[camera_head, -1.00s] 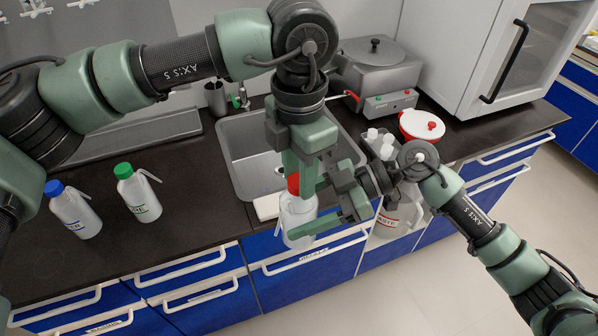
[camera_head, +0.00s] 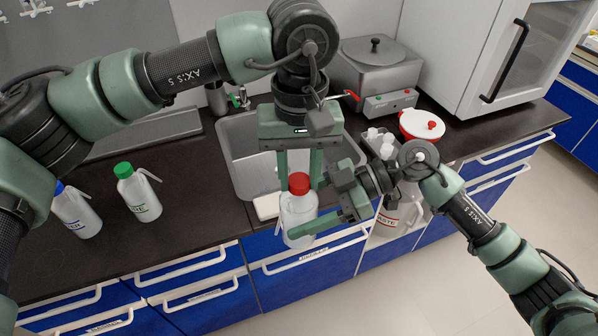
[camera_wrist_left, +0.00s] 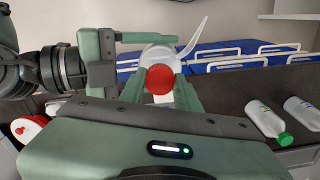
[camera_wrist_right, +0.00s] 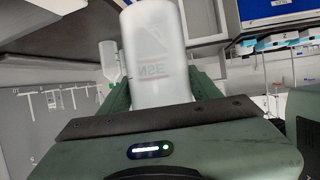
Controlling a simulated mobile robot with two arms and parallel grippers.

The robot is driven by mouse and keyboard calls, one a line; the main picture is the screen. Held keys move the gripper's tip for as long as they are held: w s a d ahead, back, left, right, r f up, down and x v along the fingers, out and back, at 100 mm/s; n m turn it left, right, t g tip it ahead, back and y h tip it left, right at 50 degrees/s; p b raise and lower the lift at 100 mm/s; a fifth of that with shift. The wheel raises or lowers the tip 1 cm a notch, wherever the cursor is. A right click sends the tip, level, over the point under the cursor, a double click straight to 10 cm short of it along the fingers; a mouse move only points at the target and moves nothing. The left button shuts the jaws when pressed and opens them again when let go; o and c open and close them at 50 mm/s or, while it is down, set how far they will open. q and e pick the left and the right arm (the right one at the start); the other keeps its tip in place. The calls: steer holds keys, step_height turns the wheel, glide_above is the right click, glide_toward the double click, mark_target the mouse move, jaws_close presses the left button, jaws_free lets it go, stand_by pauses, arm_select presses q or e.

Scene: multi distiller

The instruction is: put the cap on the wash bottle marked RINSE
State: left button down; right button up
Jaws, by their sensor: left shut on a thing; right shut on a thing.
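The RINSE wash bottle (camera_head: 299,222) is white and translucent, held upright in front of the counter edge. My right gripper (camera_head: 322,212) is shut around its body; part of the label shows, inverted, in the right wrist view (camera_wrist_right: 155,62). The red cap (camera_head: 298,184) sits at the top of the bottle, in line with its neck. My left gripper (camera_head: 299,178) points down from above and is shut on the cap, with a finger on either side. The left wrist view shows the cap (camera_wrist_left: 159,79) over the bottle's shoulder. The neck under the cap is hidden, so its seating cannot be told.
A green-capped bottle (camera_head: 140,197) and a blue-capped bottle (camera_head: 77,215) stand on the counter at left. The sink (camera_head: 240,160) lies behind my grippers. A waste jug (camera_head: 392,222), a grey heated bath (camera_head: 378,72) and a red-and-white container (camera_head: 421,126) are at right.

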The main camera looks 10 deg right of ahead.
arm_select(q)
steer(key=c, duration=0.9)
jaws_free()
steer(key=shift+c, duration=0.2)
steer(key=shift+r, duration=0.15)
step_height(320, 180, up, 12)
steer(key=shift+w, duration=0.1)
